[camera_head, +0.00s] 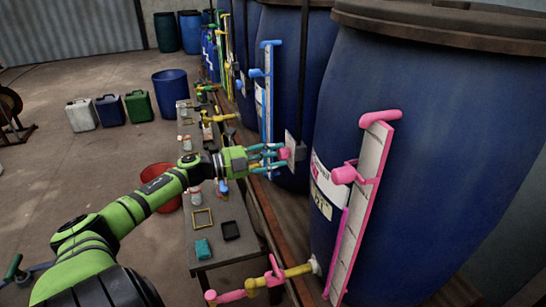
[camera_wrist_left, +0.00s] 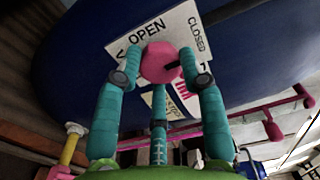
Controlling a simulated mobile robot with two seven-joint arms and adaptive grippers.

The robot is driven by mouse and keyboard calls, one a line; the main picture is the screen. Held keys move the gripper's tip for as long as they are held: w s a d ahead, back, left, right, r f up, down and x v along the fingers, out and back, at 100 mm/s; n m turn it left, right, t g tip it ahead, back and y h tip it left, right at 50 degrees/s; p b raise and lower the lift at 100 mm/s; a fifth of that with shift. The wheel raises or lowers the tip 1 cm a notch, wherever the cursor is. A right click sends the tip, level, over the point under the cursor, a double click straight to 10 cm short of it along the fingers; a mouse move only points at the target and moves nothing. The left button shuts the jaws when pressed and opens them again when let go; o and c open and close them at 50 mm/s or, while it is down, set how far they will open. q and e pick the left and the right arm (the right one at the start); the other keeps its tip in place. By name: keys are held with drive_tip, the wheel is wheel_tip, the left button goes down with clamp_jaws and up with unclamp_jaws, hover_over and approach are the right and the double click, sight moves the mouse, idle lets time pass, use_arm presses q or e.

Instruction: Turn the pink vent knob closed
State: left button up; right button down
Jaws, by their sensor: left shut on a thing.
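The pink vent knob (camera_head: 285,154) sits on a white plate (camera_head: 290,144) in front of a blue vat. In the left wrist view the round knob (camera_wrist_left: 161,62) lies in front of the plate (camera_wrist_left: 125,42), which reads OPEN at its top middle and CLOSED at its right. A short dark mark shows on the knob's right side. My left gripper (camera_head: 276,155) reaches the knob from the left. Its teal fingers (camera_wrist_left: 160,78) are shut on the knob, one on each side and a third below. My right gripper is not in view.
A large blue vat (camera_head: 430,150) with a pink level gauge (camera_head: 363,195) stands right of the knob. A blue gauge (camera_head: 268,105) stands just behind my gripper.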

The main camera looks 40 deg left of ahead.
use_arm(q)
drive_tip(key=shift+r, duration=0.1)
drive_tip(key=o, duration=1.2)
drive_tip(key=shift+d, duration=0.1)
drive_tip(key=shift+c, duration=0.2)
drive_tip(key=shift+s+a+f, duration=0.2)
drive_tip(key=shift+s+a, duration=0.1)
drive_tip(key=shift+s, duration=0.25)
drive_tip(key=v, duration=1.1)
drive_tip(key=shift+w+r, duration=0.1)
drive_tip(key=shift+w, duration=0.05)
